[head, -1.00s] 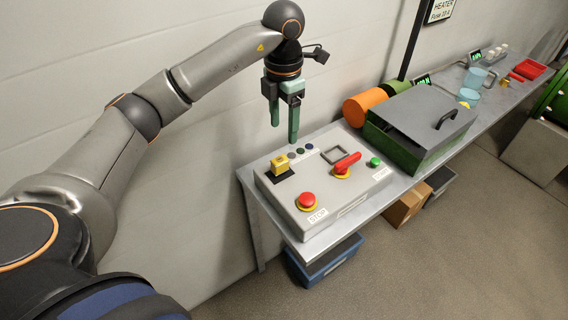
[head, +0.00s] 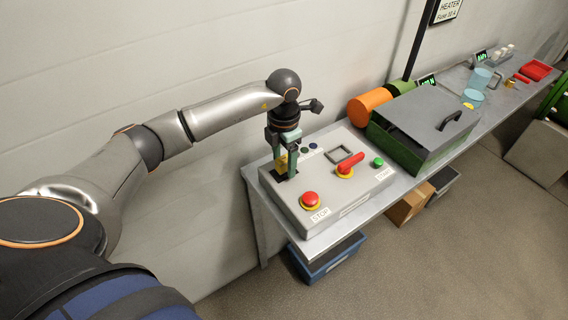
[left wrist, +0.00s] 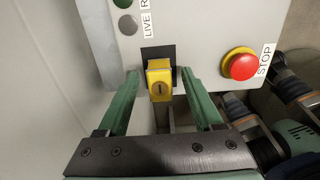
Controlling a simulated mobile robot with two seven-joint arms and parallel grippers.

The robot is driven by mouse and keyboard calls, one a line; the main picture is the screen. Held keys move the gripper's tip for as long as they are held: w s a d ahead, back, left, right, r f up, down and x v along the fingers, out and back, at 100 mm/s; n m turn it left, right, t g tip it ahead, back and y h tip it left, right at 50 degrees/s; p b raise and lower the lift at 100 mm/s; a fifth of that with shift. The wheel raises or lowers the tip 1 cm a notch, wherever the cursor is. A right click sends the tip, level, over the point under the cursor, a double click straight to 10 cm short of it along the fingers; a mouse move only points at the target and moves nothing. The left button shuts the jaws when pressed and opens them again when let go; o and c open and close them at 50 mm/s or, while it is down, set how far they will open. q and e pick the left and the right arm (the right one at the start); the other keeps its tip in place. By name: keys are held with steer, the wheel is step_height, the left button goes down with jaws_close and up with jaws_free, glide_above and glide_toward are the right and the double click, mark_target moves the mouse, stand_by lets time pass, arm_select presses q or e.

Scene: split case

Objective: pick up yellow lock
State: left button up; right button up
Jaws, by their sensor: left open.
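The yellow lock (left wrist: 159,80) sits at a black plate on the grey control box. In the left wrist view it lies between the two green fingers of my left gripper (left wrist: 158,78), with a visible gap on each side. In the head view the lock (head: 281,164) is partly hidden by the fingers. My left gripper (head: 284,168) is open, points down and straddles the lock at the left end of the box.
The control box (head: 330,195) carries a red STOP button (head: 310,200), a red rotary handle (head: 350,164) and a green button (head: 378,162). A grey-lidded green case (head: 425,125) and an orange cylinder (head: 368,106) stand further right on the bench. The wall is close behind.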

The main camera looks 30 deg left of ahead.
arm_select(q)
steer(key=shift+c, duration=0.4)
jaws_close()
